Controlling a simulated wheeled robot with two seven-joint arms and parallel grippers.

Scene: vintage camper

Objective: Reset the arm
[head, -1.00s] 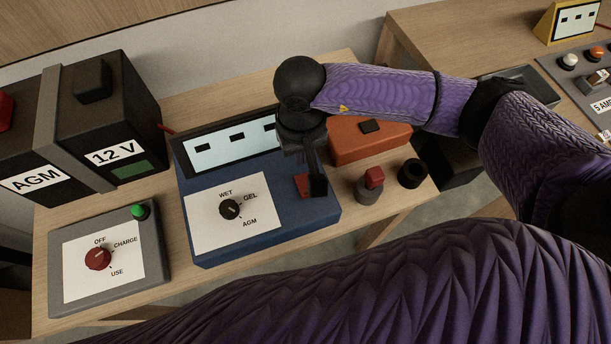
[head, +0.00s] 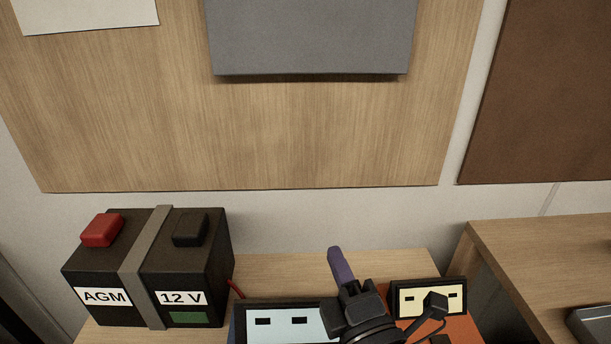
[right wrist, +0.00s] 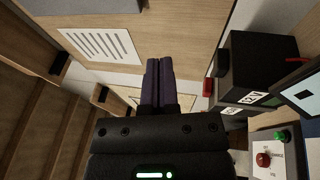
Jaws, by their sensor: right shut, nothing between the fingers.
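My right gripper (head: 336,254) shows low in the head view, just right of the middle, in front of the back edge of the wooden bench. Its purple fingers point up and away. In the right wrist view the two fingers (right wrist: 158,72) lie side by side, closed together, with nothing between them. The gripper is raised, apart from the blue charger (head: 235,322), whose lit display (head: 290,325) shows at the bottom edge. The charger's dial is out of the head view. My left gripper is not in view.
A black battery (head: 150,268) labelled AGM and 12 V stands left. An orange box (head: 462,328) with a pale display (head: 428,300) is right of the gripper. Wall panels (head: 310,140) rise behind. A grey switch box (right wrist: 257,140) shows in the right wrist view.

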